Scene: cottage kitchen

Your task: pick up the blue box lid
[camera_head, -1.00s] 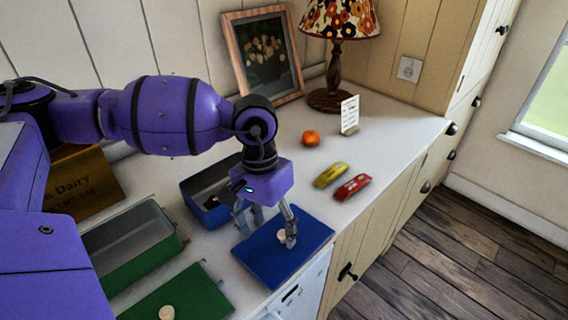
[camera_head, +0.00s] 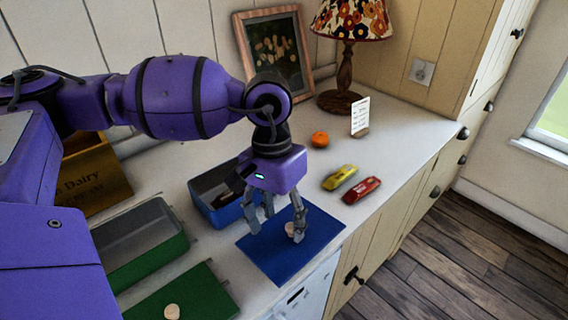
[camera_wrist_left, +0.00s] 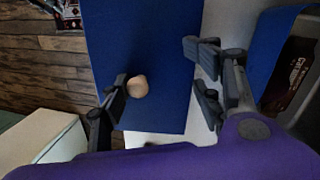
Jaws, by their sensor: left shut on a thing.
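The blue box lid (camera_head: 272,255) is a flat blue panel with a pale round knob (camera_head: 291,231), near the counter's front edge. My left gripper (camera_head: 276,222) points down over it, one finger against the knob and the other farther off toward the blue box. The left wrist view shows the lid (camera_wrist_left: 150,35), with the knob (camera_wrist_left: 138,87) close by one finger of my left gripper (camera_wrist_left: 162,90). I cannot tell whether the lid is clear of the counter. The open blue box (camera_head: 204,203) stands behind it, partly hidden by the gripper. My right gripper is out of view.
A green box (camera_head: 150,262) and a green lid (camera_head: 205,285) with a pale knob lie to the left. A yellow toy car (camera_head: 338,177), a red toy car (camera_head: 361,190), an orange (camera_head: 320,139) and a small card (camera_head: 360,116) stand to the right. The counter's right end is free.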

